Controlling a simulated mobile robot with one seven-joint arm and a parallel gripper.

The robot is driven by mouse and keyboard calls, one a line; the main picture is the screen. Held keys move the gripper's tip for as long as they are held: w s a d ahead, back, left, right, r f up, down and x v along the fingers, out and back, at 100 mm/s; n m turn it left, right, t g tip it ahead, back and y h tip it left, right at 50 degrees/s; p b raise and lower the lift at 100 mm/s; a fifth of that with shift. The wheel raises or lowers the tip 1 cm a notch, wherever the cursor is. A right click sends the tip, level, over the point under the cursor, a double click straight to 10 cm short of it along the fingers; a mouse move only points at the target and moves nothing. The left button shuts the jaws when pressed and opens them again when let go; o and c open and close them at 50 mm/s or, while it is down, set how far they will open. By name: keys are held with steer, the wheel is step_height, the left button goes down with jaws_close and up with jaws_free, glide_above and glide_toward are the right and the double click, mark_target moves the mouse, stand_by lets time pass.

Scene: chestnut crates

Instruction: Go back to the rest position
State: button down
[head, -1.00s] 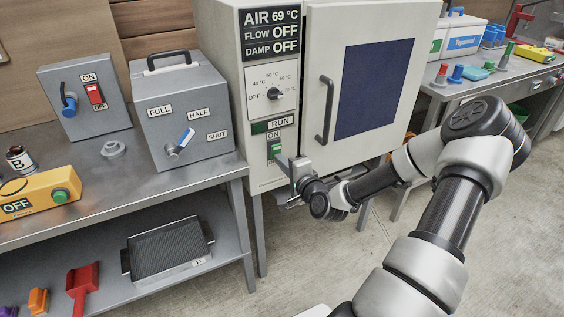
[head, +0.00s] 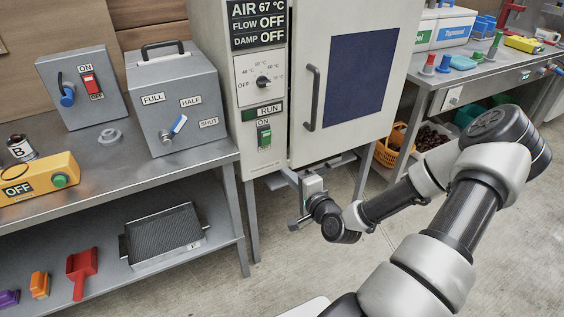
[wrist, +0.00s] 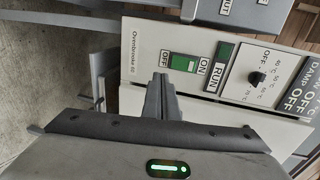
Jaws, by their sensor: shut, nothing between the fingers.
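My gripper (head: 294,221) is shut and empty. In the head view it hangs below the lower edge of the oven's control panel, apart from it, with my arm reaching in from the right. In the wrist view the closed fingers (wrist: 161,98) point at the panel, just below the green ON switch (wrist: 186,62). The oven (head: 350,80) stands behind my gripper with its door closed. Its display (head: 258,24) reads AIR 67 °C, FLOW OFF, DAMP OFF. The green switch also shows in the head view (head: 264,136).
A metal bench (head: 60,205) on the left carries grey control boxes (head: 185,100) and a yellow OFF box (head: 40,181). Its lower shelf holds a mesh tray (head: 163,238). Another bench (head: 470,75) is at the right, with an orange basket (head: 389,148) beneath. Floor in front is open.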

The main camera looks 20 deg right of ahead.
steer(key=shift+s+f, duration=0.2)
steer(key=shift+s, duration=0.65)
